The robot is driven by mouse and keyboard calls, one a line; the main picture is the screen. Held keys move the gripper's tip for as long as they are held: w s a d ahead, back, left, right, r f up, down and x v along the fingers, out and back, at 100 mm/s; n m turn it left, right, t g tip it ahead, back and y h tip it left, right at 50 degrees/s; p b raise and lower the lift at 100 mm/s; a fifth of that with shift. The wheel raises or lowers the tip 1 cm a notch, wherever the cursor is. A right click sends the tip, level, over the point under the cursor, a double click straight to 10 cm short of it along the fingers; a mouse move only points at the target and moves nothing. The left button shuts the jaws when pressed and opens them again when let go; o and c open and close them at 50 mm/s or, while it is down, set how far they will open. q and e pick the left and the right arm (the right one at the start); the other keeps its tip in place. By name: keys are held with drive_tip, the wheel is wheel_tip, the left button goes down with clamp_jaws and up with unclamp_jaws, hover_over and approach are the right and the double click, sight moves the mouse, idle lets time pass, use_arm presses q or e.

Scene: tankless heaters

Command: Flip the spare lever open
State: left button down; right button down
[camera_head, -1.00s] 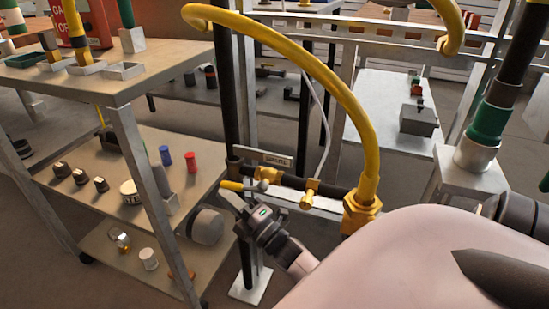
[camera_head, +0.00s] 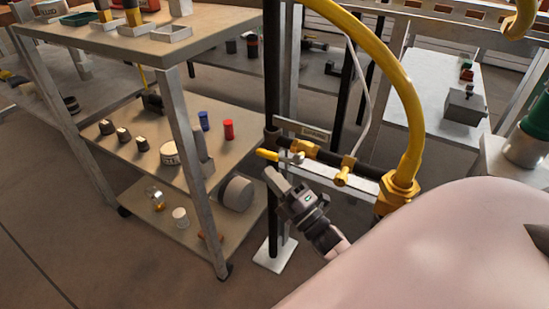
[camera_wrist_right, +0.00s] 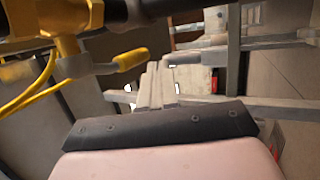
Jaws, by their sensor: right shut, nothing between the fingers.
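The spare lever, a short yellow handle (camera_head: 267,155), points left from a grey pivot on a brass valve (camera_head: 305,149) on the dark horizontal pipe. In the right wrist view the lever (camera_wrist_right: 130,58) lies across the upper middle, its tip just left of my fingertips. My right gripper (camera_head: 271,174) is shut and empty, just below the lever in the head view. Its closed fingers (camera_wrist_right: 157,72) also show in the wrist view. I cannot tell whether they touch the lever. My left gripper is not in view.
A second brass fitting (camera_head: 343,172) with a thin white hose sits right of the valve. A thick yellow hose (camera_head: 408,110) arches down to a brass nut. A black upright post (camera_head: 271,60) stands close by. A shelf cart (camera_head: 140,185) with small parts is at left.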

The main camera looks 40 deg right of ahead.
drive_tip(key=shift+v, duration=1.6)
